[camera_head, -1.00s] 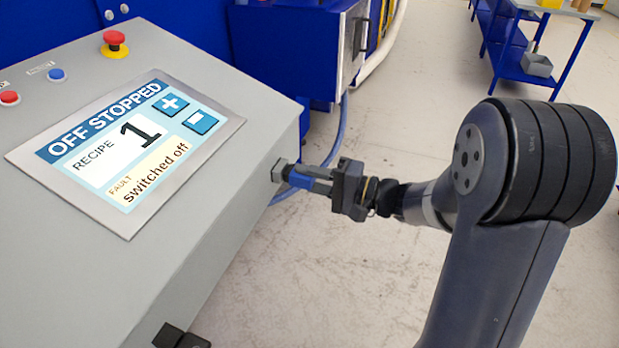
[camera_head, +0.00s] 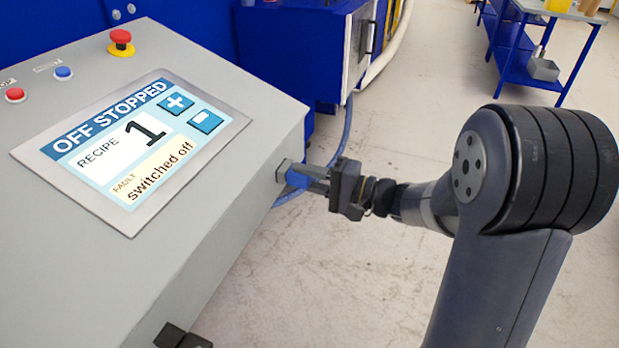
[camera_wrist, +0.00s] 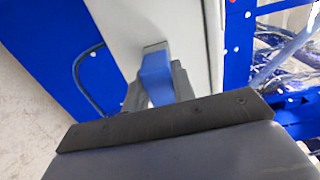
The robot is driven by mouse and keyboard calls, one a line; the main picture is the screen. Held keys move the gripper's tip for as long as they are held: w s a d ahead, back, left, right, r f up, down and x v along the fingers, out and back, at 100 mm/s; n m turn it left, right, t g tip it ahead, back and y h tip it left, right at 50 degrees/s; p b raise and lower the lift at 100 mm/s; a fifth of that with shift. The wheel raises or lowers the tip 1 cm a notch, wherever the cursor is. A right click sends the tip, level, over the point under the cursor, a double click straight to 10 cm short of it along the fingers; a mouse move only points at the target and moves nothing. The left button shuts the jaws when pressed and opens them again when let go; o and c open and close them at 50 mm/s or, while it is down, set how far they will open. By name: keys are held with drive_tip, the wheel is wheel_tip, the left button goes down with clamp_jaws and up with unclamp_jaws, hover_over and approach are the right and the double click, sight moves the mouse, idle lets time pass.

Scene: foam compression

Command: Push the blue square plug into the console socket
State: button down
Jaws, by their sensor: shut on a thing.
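The blue square plug (camera_head: 299,182) is at the console's right side face in the head view, its front end at the grey socket (camera_head: 283,170). It also shows in the wrist view (camera_wrist: 156,78), in line with the grey socket (camera_wrist: 155,47) on the console wall. My gripper (camera_head: 312,180) is shut on the plug, with its fingers reaching left toward the console. The plug's front end meets the socket; how deep it sits is hard to tell. The fingers hide part of the plug.
The grey console (camera_head: 235,185) carries a screen (camera_head: 135,150) reading "OFF STOPPED", and a red stop button (camera_head: 121,40). A blue cable (camera_head: 345,140) hangs behind the plug. A blue cabinet (camera_head: 290,50) stands behind. The floor (camera_head: 330,285) on the right is open.

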sight(311, 179)
drive_tip(key=shift+a, duration=0.1)
drive_tip(key=c, duration=1.1)
unclamp_jaws()
drive_tip(key=shift+b+v, duration=1.05)
drive_tip(key=shift+v, duration=1.85)
drive_tip(key=v, duration=1.1)
drive_tip(key=shift+w+a, duration=0.1)
